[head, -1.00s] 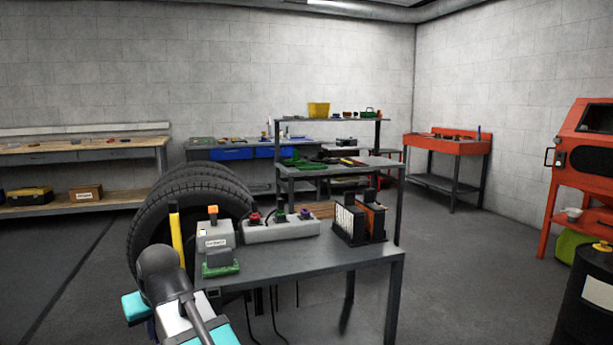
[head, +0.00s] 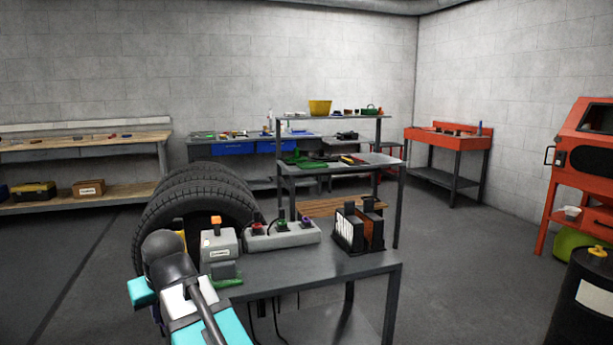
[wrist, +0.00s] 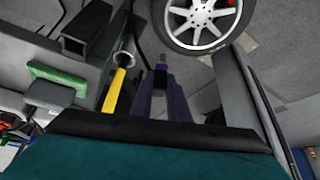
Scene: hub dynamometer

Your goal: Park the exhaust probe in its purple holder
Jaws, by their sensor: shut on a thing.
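My gripper (head: 140,292), teal, white and black, is at the lower left of the head view, near the left end of the bench. Its teal and black body fills the bottom of the wrist view and hides the jaw contact. It is shut on the exhaust probe, whose yellow length (wrist: 115,88) with a pale ring at its end shows there. In the head view only a little yellow (head: 180,237) shows behind the arm. A dark purple forked piece, apparently the holder (wrist: 160,88), stands just right of the probe in the wrist view. Whether they touch is unclear.
The grey bench (head: 330,265) carries a grey tester box (head: 219,247), a strip with coloured knobs (head: 283,235) and an upright dark block (head: 350,230). Tyres (head: 195,200) stand behind its left end. A spoked wheel (wrist: 203,17) shows in the wrist view. Floor is open to the right.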

